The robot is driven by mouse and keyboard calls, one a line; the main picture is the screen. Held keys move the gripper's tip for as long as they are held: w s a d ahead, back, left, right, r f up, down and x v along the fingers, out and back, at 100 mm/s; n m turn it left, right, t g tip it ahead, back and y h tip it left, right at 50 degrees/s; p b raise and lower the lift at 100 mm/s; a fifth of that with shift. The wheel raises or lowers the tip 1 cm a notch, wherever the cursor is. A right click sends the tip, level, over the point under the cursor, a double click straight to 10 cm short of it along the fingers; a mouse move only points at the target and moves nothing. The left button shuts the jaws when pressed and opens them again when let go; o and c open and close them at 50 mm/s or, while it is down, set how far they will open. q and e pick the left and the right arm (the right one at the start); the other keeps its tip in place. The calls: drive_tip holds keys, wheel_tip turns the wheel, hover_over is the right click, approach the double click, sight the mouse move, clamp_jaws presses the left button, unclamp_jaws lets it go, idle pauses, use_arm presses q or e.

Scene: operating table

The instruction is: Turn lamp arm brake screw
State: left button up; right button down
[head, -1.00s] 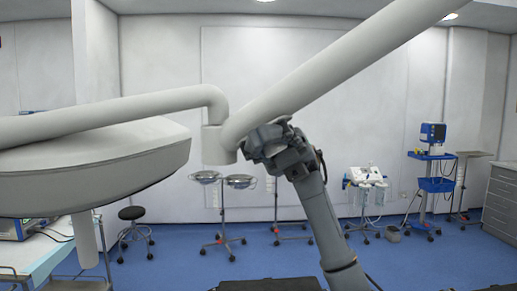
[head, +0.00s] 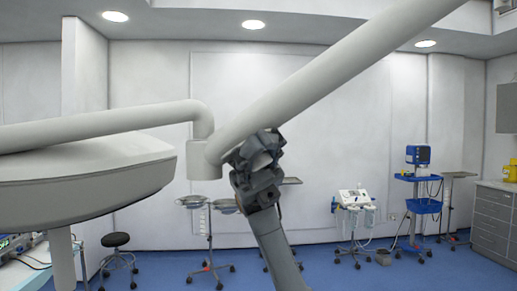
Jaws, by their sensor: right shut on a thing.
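The white lamp arm (head: 340,85) runs from the upper right down to a joint (head: 204,160) left of the middle. A second tube goes left from this joint above the big lamp head (head: 85,170). My right gripper (head: 257,152) is at the underside of the slanted lamp arm, just right of the joint. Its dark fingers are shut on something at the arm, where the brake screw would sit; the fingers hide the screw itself. My right arm reaches up to it from below. My left gripper is not in view.
Behind stand a round stool (head: 116,240), a stand with metal bowls (head: 208,240), a white device on a stand (head: 354,200) and a blue trolley (head: 420,205). Drawers (head: 493,220) stand at the right. The lamp head fills the left side.

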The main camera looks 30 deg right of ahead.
drive_tip(key=c, duration=1.4)
unclamp_jaws()
drive_tip(key=shift+o, duration=0.2)
drive_tip(key=shift+w, duration=0.1)
drive_tip(key=v, duration=1.2)
